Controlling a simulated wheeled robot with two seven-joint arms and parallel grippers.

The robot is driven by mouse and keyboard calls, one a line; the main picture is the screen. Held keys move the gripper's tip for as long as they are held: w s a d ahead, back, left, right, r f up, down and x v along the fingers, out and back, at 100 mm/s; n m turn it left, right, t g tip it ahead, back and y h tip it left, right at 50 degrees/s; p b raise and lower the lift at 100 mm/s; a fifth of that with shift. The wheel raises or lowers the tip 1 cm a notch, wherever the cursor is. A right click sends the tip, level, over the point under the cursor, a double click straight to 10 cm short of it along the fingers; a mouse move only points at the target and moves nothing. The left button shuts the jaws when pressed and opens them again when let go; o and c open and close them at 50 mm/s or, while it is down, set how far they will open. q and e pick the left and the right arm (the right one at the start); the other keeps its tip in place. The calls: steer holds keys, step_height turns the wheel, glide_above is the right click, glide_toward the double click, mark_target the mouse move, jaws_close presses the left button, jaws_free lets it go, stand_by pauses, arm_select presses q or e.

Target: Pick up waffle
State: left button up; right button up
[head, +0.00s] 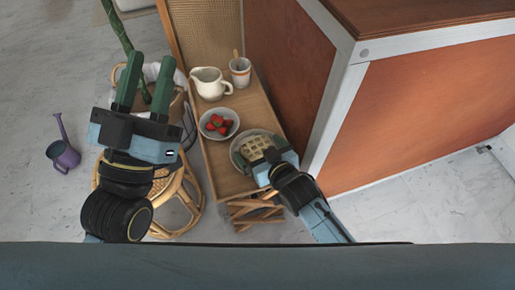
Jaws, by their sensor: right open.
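The waffle (257,144) is pale and square with a grid pattern. It lies on a round grey plate (237,158) at the near end of a narrow wooden tray table. My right gripper (262,157) is over the near side of the plate, with its fingers at the waffle's near edge. It partly hides the waffle and plate, and I cannot tell whether it touches the waffle. My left gripper (146,80) is raised at the left with its two green fingers apart, empty, away from the waffle.
A bowl of strawberries (204,132), a cream pitcher (209,84) and a cup with a wooden stick (240,72) stand on the tray table (222,179). An orange-brown cart (420,110) with a white frame stands close on the right. A rattan stool (183,205) and purple watering can (65,156) are left.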

steer(key=c, duration=0.9)
steer(key=shift+r, duration=0.15)
